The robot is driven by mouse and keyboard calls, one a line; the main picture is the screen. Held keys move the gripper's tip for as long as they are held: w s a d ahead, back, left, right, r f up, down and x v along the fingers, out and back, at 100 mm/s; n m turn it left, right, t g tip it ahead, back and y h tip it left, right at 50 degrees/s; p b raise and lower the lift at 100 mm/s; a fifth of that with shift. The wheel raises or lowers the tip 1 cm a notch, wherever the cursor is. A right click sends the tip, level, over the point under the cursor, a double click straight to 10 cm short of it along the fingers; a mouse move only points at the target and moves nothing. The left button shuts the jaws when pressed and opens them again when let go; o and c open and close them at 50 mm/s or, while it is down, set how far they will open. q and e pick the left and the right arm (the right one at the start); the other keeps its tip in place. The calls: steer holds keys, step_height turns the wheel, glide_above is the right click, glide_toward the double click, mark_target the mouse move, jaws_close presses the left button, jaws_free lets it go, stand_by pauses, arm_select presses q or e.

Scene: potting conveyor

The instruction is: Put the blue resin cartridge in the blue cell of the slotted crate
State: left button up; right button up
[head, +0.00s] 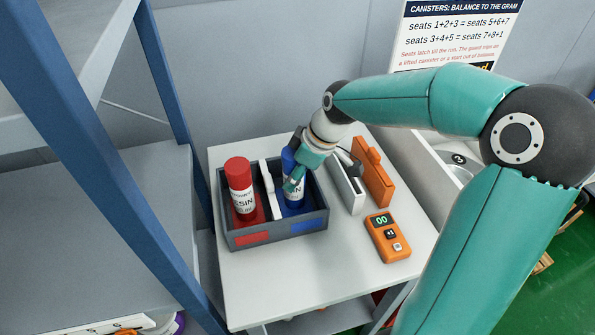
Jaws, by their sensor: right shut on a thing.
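The slotted crate (281,236) is dark grey and stands on a small white table. A white divider (270,189) splits it into a left cell with a red label and a right cell with a blue label (308,224). The blue resin cartridge (289,160) stands about upright in the blue cell. My right gripper (296,180) is shut on it from the right and hides part of it. Whether the cartridge touches the cell floor cannot be seen. A red resin cartridge (241,187) stands in the red cell. My left gripper is not in view.
Right of the crate are a grey-white upright panel (346,187), an orange case (373,178) and an orange handheld meter (387,237) reading 00. A blue-framed shelf (75,130) stands at the left. The table (290,290) is clear in front of the crate.

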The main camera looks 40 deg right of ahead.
steer(key=shift+f, duration=0.1)
steer(key=o, duration=1.4)
steer(key=shift+o, duration=0.2)
steer(key=v, duration=1.2)
